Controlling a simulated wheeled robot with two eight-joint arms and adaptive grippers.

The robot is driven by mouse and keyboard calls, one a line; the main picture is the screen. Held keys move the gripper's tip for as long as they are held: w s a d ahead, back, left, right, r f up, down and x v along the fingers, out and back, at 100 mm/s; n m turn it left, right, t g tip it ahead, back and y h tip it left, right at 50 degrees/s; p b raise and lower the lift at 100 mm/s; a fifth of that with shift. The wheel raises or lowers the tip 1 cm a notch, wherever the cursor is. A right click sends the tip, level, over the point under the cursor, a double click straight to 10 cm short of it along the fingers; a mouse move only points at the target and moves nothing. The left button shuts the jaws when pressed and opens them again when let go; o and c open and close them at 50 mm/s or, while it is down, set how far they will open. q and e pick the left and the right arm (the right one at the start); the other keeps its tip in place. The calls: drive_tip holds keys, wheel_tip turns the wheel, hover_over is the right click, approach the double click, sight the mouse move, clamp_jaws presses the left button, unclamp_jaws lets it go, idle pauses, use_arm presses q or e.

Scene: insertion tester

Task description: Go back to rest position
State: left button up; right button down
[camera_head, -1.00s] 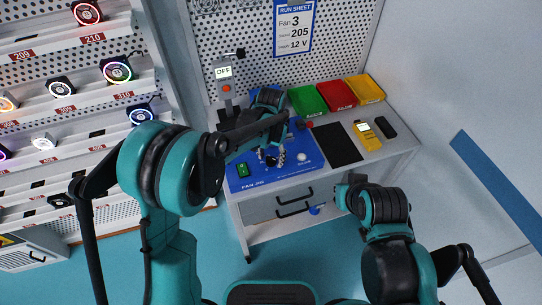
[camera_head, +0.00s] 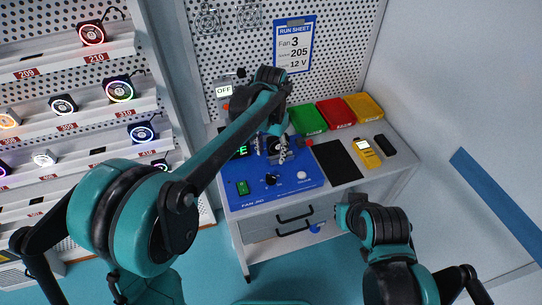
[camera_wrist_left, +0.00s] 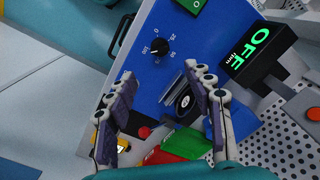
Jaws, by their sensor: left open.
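My left gripper (camera_head: 274,152) is above the back part of the blue fan jig (camera_head: 285,197) in the head view. In the left wrist view the two fingers (camera_wrist_left: 163,108) are spread apart with nothing held between them. Past them, a small dark round part with a light centre (camera_wrist_left: 184,100) sits in a slot of the blue jig (camera_wrist_left: 165,75). My left arm crosses the head view and hides some of the jig's back left. My right arm (camera_head: 383,228) is folded in front of the bench at the right. Its fingers do not show.
Green (camera_head: 307,121), red (camera_head: 337,113) and yellow (camera_head: 364,107) bins line the back of the bench. A black mat (camera_head: 338,163), a yellow meter (camera_head: 367,153) and an OFF display (camera_head: 223,91) are nearby. Fan shelves (camera_head: 75,110) stand at the left. The floor in front is clear.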

idle(0.4)
use_arm(q)
drive_tip(key=s+a+r+n+t, duration=0.3)
drive_tip(key=s+a+r, duration=0.2)
drive_tip(key=s+a, duration=0.5)
drive_tip(key=s+a+f+n+t, duration=0.2)
drive_tip(key=s+a+f+t, duration=0.2)
drive_tip(key=s+a, duration=0.3)
drive_tip(key=shift+s+a+f+n, duration=0.2)
drive_tip(key=shift+s+a+n, duration=0.15)
drive_tip(key=shift+s, duration=0.75)
